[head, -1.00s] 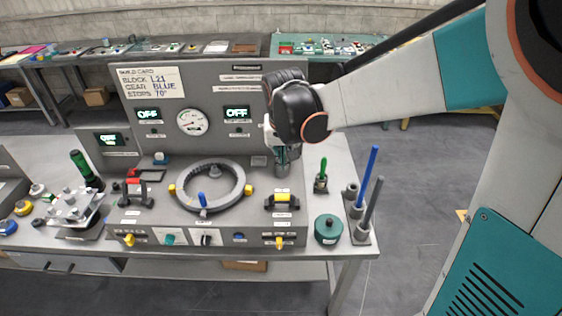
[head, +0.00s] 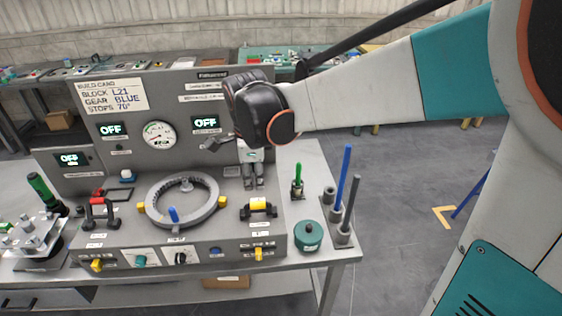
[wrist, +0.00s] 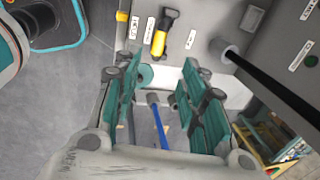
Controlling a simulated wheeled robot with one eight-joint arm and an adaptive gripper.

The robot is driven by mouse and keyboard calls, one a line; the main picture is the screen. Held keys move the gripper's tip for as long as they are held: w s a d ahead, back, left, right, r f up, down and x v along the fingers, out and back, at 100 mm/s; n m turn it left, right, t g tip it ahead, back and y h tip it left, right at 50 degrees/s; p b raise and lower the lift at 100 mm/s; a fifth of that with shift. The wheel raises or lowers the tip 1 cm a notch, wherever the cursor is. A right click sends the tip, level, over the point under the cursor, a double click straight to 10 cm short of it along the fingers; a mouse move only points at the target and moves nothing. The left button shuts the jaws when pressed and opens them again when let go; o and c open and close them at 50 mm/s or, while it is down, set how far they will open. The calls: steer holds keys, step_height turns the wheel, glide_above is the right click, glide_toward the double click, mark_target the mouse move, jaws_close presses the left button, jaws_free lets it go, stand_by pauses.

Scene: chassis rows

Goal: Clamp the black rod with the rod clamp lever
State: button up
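In the wrist view my gripper (wrist: 160,78) is open, its teal-padded fingers spread with nothing between them. The black rod (wrist: 272,88) stands in a grey collar (wrist: 224,49) on the console, to the right of the fingers and apart from them. In the head view my dark wrist covers that area and I cannot make out the rod. A yellow handle with black ends (wrist: 159,40) lies beside the collar; it also shows in the head view (head: 259,207). A smaller yellow lever (head: 258,254) is on the console front. I cannot read which label names the rod clamp.
A rack at the right end of the bench holds a blue rod (head: 345,175) and a grey rod (head: 352,208). A teal pot (head: 308,236) and a green-handled tool (head: 298,178) stand near it. A grey ring (head: 183,202) sits left of the yellow handle.

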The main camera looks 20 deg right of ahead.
mark_target(256, 204)
steer(key=b+x, duration=0.3)
steer(key=x, duration=1)
steer(key=shift+w+f+b, duration=0.1)
steer(key=shift+f+b, duration=0.25)
steer(key=shift+f, duration=0.05)
jaws_close()
